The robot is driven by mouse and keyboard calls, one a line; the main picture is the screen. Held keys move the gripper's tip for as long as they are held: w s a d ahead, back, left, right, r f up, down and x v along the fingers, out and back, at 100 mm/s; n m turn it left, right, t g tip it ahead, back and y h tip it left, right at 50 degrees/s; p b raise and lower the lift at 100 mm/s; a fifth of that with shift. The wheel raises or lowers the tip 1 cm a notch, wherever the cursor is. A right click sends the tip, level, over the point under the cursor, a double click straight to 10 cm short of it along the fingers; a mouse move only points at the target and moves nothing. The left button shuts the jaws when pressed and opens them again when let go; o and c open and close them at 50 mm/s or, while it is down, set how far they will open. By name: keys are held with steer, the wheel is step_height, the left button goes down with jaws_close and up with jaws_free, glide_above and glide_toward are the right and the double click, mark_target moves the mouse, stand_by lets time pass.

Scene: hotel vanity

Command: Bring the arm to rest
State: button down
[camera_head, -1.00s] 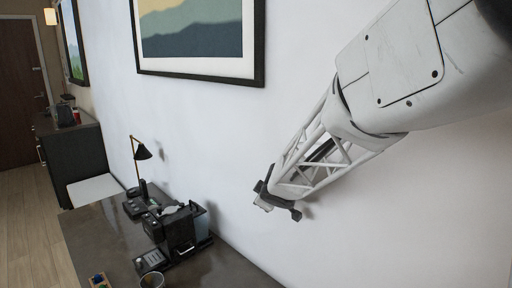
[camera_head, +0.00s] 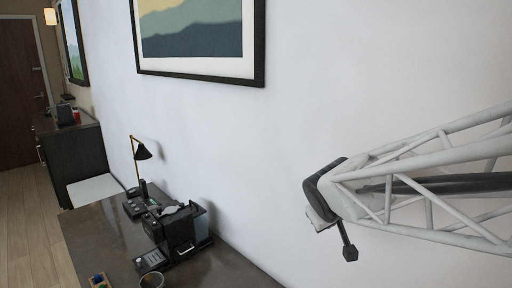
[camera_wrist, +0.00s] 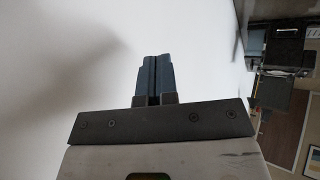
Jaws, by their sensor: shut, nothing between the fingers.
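My gripper (camera_head: 334,236) is at the right of the head view, in the air in front of the white wall and to the right of the dark vanity top. In the wrist view its two dark fingers (camera_wrist: 154,78) lie side by side, shut, with nothing held. My white lattice arm reaches in from the right edge of the head view. The gripper is apart from everything on the vanity.
A framed picture (camera_head: 200,78) hangs above. The wall area around my gripper looks clear.

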steer(key=s+d+f+m+g+y, duration=0.1)
steer(key=s+m+g, duration=0.3)
steer(key=s, duration=1.7)
steer(key=shift+s+f+m+g+y, duration=0.25)
steer(key=shift+f+m+g+y, duration=0.05)
steer(key=shift+y, duration=0.2)
steer(key=shift+d, duration=0.1)
